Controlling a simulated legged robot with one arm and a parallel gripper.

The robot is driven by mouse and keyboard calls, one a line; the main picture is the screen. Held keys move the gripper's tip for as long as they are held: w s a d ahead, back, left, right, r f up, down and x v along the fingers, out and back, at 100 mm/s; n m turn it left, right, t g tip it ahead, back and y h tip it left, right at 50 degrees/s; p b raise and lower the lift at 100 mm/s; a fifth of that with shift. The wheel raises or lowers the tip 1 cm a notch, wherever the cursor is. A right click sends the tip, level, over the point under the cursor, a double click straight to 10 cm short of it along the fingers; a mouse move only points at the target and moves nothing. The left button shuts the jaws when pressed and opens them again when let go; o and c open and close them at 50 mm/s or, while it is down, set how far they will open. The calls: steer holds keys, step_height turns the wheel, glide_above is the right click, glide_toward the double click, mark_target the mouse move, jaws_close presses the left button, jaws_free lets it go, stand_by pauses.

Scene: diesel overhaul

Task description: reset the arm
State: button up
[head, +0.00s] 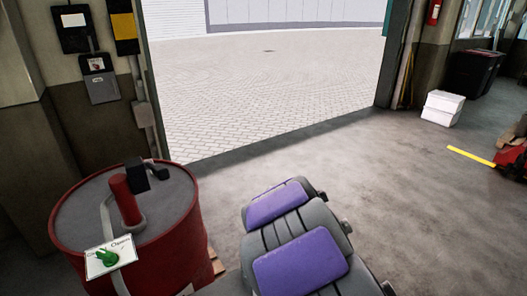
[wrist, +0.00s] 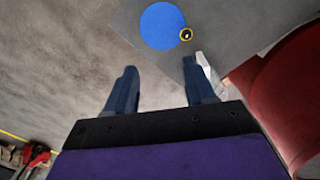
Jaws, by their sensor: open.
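In the wrist view my gripper (wrist: 159,68) is open, its two dark blue fingers spread apart with nothing between them. In the head view my grey and purple arm is at the bottom centre, and the gripper's fingers cannot be made out there.
A red drum (head: 176,232) with a red pump and a card (head: 110,256) with a green piece stands left of my arm; red also fills the wrist view's right edge (wrist: 285,85). White boxes (head: 442,108) stand at right. The floor (head: 400,180) ahead is clear toward the open doorway.

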steer(key=s+d+r, duration=0.2)
steer(key=s+r, duration=0.2)
steer(key=s, duration=0.5)
steer(key=s+d+r+g, duration=0.1)
steer(key=s+d+r, duration=0.2)
steer(key=s, duration=0.6)
steer(key=s+d+r, duration=0.3)
steer(key=s+r, duration=0.2)
steer(key=s, duration=0.4)
steer(key=shift+s, duration=0.25)
steer(key=shift+r, duration=0.1)
steer(key=shift+c, duration=1.1)
steer(key=shift+a+n, duration=0.15)
steer(key=shift+n, duration=0.15)
